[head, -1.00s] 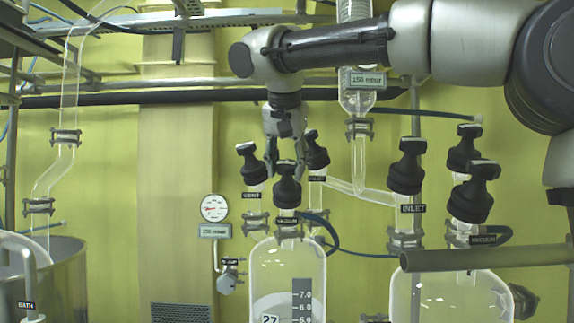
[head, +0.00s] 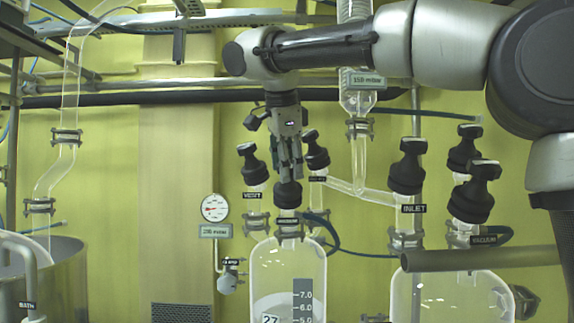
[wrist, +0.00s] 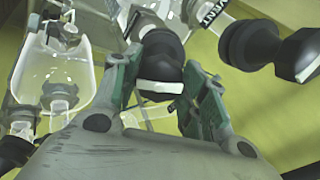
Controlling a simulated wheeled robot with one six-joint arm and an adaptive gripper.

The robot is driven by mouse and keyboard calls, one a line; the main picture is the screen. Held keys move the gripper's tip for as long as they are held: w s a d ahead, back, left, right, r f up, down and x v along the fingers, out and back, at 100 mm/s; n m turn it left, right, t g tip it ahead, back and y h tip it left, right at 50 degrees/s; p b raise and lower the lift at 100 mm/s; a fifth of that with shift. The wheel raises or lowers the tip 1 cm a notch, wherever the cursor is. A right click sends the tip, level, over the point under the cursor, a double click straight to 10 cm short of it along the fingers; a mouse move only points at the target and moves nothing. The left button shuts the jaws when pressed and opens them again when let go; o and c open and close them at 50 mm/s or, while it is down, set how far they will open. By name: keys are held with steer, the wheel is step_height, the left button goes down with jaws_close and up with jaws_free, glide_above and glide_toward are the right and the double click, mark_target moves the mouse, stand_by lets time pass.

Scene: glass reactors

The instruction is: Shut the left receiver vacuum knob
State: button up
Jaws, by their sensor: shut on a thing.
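The left receiver (head: 284,262) is a clear glass vessel with a level scale. Its black vacuum knob (head: 288,196) stands on top at the middle, between the VENT knob (head: 252,165) and the left receiver's inlet knob (head: 315,152). My gripper (head: 289,170) reaches down from above and is shut on the vacuum knob, hiding its upper grip. In the wrist view the knob (wrist: 163,55) sits between the two green-padded fingers (wrist: 157,88), with a white stripe on its grip bar.
The right receiver (head: 450,293) carries an inlet knob (head: 408,170), a vacuum knob (head: 472,195) and another black knob (head: 465,148). A round gauge (head: 215,208) with a small display hangs left of the left receiver. A grey horizontal pipe (head: 480,258) crosses in front at right.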

steer(key=m, duration=0.4)
steer(key=shift+m, duration=2.2)
steer(key=o, duration=1.1)
steer(key=shift+c, duration=0.2)
steer(key=v, duration=0.7)
steer(key=shift+r, duration=0.35)
steer(key=shift+w, duration=0.1)
